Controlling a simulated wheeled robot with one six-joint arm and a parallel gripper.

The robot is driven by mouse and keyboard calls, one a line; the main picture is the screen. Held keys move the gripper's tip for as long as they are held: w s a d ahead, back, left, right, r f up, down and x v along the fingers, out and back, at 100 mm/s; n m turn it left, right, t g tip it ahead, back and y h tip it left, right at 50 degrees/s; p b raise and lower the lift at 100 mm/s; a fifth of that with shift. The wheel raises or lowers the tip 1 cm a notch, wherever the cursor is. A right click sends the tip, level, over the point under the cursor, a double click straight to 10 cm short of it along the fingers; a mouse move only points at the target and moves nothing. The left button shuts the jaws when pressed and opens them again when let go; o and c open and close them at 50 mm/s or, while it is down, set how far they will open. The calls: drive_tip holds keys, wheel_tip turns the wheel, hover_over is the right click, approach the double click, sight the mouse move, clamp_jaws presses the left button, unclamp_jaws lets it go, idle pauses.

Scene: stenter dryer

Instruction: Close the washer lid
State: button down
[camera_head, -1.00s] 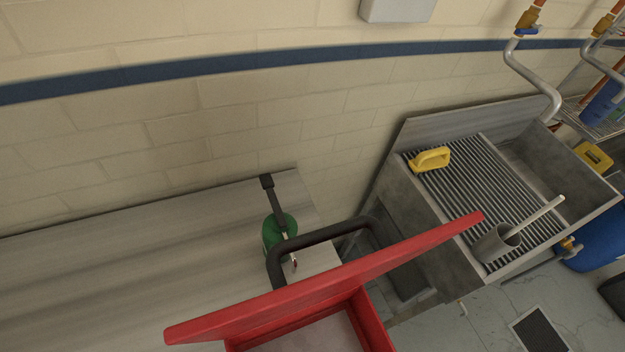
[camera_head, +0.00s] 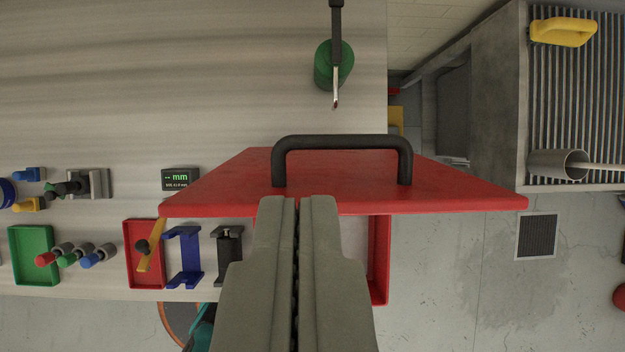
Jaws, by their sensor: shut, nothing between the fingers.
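The red washer lid (camera_head: 450,188) stands raised and tilted at the centre of the view, with a black bar handle (camera_head: 342,142) on its far face. The red washer box (camera_head: 378,262) is below it, its right wall showing; most of its inside is hidden behind my gripper. My gripper (camera_head: 298,200) is shut and empty. Its fingertips overlap the lid's near edge in the picture, just below the handle's left end; I cannot tell whether they touch the lid.
The box stands on a grey worktop (camera_head: 150,80). A green container (camera_head: 333,70) is beyond the lid. A small display (camera_head: 180,179), a red tray (camera_head: 143,270) and a green tray (camera_head: 32,255) are at left. A metal sink (camera_head: 495,90) is at right.

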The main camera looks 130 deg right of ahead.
hover_over(330, 147)
drive_tip(key=a, duration=0.2)
wheel_tip(330, 147, down, 9)
drive_tip(key=shift+s+d+f, duration=0.1)
drive_tip(key=shift+s+d, duration=0.25)
drive_tip(key=shift+s, duration=0.3)
drive_tip(key=shift+s+d+f, duration=0.1)
drive_tip(key=shift+s+d, duration=0.2)
drive_tip(key=shift+s, duration=0.3)
drive_tip(key=shift+s+d, duration=0.35)
drive_tip(key=shift+s, duration=0.3)
